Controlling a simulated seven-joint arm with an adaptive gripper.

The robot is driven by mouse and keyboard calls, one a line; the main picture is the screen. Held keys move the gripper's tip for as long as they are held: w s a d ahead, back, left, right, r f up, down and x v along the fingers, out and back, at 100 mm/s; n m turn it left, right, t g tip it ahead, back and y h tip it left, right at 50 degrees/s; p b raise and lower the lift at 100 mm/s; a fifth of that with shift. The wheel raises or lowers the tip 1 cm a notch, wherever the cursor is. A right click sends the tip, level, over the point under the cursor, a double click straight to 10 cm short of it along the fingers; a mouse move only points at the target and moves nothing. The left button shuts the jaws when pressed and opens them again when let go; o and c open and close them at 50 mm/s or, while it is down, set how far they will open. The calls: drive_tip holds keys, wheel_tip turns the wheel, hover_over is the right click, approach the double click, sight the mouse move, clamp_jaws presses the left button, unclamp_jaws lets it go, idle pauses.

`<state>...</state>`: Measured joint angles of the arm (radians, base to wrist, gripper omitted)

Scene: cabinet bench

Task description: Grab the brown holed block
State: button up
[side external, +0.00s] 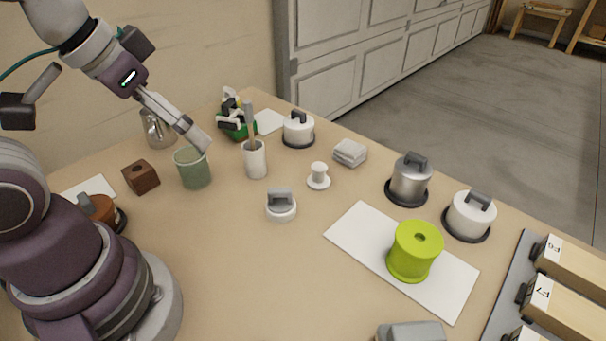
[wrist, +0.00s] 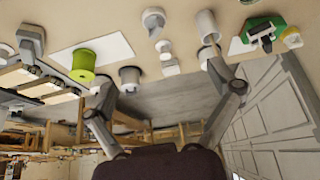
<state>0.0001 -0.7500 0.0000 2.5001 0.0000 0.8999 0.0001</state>
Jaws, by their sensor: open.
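The brown holed block (side external: 141,177) sits on the bench at the left in the side view, with a dark hole in its face. It stands just left of the green cup (side external: 193,168). My gripper (side external: 203,142) is above that cup, up and to the right of the block, and apart from the block. In the wrist view my gripper (wrist: 162,92) shows two fingers spread wide with nothing between them. The block does not show in the wrist view.
A metal pitcher (side external: 157,128) stands behind the block. An orange-brown lidded pot (side external: 98,209) is in front of it, near my base. A white holder with a stick (side external: 255,158) stands right of the cup.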

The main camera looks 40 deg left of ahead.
drive_tip(key=m+g+y, duration=0.5)
drive_tip(key=m+g, duration=0.1)
drive_tip(key=m, duration=1.1)
approach(138, 170)
drive_tip(key=f, duration=0.3)
drive_tip(key=shift+s+a, duration=0.35)
drive_tip(key=shift+s, duration=0.05)
drive_tip(key=x, duration=0.6)
drive_tip(key=shift+w, duration=0.25)
drive_tip(key=c, duration=1.2)
